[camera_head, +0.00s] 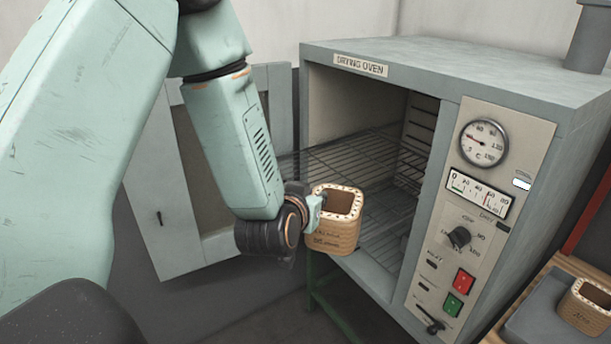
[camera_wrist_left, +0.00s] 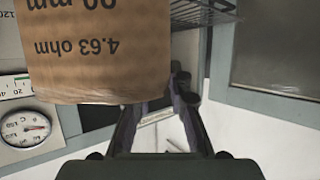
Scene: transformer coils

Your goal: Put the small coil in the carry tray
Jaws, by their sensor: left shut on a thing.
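A tan, paper-wrapped square coil (camera_head: 336,235) with a hollow middle hangs in front of the drying oven's open mouth. My left gripper (camera_head: 314,208) is shut on its left wall, and the coil is upright and clear of the shelf edge. In the left wrist view the coil (camera_wrist_left: 95,50) fills the upper left, with an upside-down label reading "4.63 ohm". A second similar coil (camera_head: 588,308) stands at the lower right on a grey surface in a wood-edged tray (camera_head: 530,318), cut off by the picture edge. I cannot tell which coil is smaller. My right gripper is out of view.
The drying oven (camera_head: 480,60) is open, with wire racks (camera_head: 370,160) inside. Its door (camera_head: 150,240) is swung out to the left. The control panel (camera_head: 490,170) with dials stands between the oven mouth and the tray. The floor below is dark.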

